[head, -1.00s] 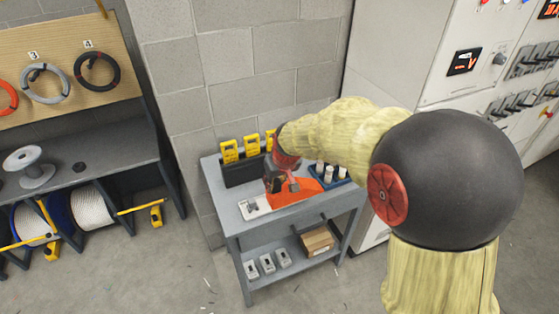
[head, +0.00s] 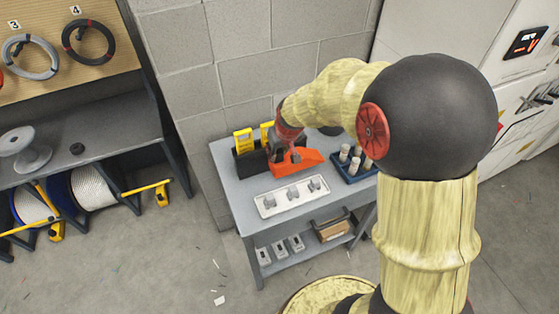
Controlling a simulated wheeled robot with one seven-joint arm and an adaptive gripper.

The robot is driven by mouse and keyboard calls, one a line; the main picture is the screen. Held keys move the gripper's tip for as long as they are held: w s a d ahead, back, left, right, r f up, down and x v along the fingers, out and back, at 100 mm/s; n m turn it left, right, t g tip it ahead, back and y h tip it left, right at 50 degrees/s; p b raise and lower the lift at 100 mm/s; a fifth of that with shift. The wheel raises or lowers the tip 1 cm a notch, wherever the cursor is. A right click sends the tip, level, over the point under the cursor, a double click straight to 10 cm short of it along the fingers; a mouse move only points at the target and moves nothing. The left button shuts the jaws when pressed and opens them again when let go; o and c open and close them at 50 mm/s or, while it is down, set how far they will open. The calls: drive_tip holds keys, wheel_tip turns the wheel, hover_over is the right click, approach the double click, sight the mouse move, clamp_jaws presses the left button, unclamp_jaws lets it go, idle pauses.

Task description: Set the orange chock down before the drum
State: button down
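The orange chock (head: 306,159) is a wedge over the back middle of the grey table, seen behind the white tray. My gripper (head: 283,157) is at the chock's left, taller part and appears shut on it; the fingertips are small and partly hidden. I cannot tell whether the chock is clear of the tabletop. Under the bench at left are a drum wound with white rope (head: 95,187) and a blue-edged drum (head: 32,205). I cannot tell which drum is meant.
The grey table (head: 237,190) bears a white tray (head: 291,197) with grey parts, a dark bin (head: 246,165) with yellow devices and a blue rack (head: 349,168) of pale cylinders. Yellow pieces (head: 162,194) stand by the drums. Floor (head: 190,255) before the bench is mostly clear.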

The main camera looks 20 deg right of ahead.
sight(279, 159)
drive_tip(key=shift+f+b, duration=0.5)
drive_tip(key=shift+f, duration=1.8)
drive_tip(key=c, duration=1.5)
unclamp_jaws()
drive_tip(key=shift+s, duration=0.1)
drive_tip(key=shift+o, duration=0.2)
